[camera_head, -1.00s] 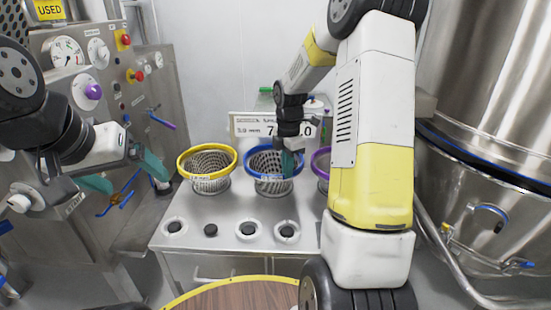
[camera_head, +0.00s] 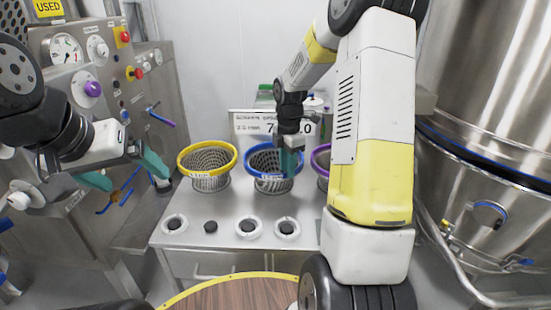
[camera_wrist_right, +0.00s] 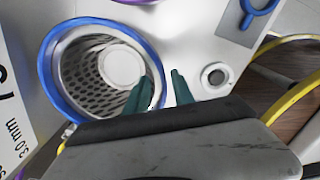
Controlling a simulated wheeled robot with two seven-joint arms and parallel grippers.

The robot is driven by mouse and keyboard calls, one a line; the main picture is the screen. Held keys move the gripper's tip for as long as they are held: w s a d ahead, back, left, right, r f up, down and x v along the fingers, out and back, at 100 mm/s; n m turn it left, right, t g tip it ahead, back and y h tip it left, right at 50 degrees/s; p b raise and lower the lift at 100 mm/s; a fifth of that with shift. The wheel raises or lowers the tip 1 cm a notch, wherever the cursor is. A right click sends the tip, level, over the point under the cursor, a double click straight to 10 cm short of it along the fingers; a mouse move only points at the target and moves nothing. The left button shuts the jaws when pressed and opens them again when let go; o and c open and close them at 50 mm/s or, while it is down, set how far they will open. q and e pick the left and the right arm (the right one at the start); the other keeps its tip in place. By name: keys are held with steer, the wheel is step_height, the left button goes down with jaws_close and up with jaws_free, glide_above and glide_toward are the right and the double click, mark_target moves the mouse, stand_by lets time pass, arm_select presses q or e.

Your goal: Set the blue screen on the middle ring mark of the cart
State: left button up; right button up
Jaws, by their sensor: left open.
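The blue screen (camera_head: 273,161), a perforated metal basket with a blue rim, stands upright at the back of the cart (camera_head: 228,243), between the yellow and purple screens. White ring marks lie along the cart's front; the middle ring mark (camera_head: 247,227) is bare. My right gripper (camera_head: 289,165) is at the blue screen's right rim. In the right wrist view its teal fingers (camera_wrist_right: 164,76) are apart, one over the screen's inside and one outside, with the blue rim (camera_wrist_right: 48,78) passing between them. Contact is unclear. My left gripper (camera_head: 125,172) is open and empty, by the panel.
The yellow screen (camera_head: 207,148) and purple screen (camera_head: 321,161) flank the blue one. A control cabinet (camera_head: 105,110) stands left, a steel vessel (camera_head: 490,120) right.

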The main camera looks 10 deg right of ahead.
step_height(320, 180, up, 7)
steer(key=shift+r, duration=0.4)
stand_by(0.4)
steer(key=s+a+r+m+t, duration=0.3)
steer(key=s+a+r+m, duration=0.1)
steer(key=s+r+m, duration=0.7)
steer(key=s+a+r+m+t+y, duration=0.1)
steer(key=s+a+m+t+y, duration=0.1)
steer(key=s+m, duration=0.7)
steer(key=shift+s+a+t, duration=0.45)
steer(key=shift+s+t, duration=0.05)
steer(key=shift+s, duration=1.3)
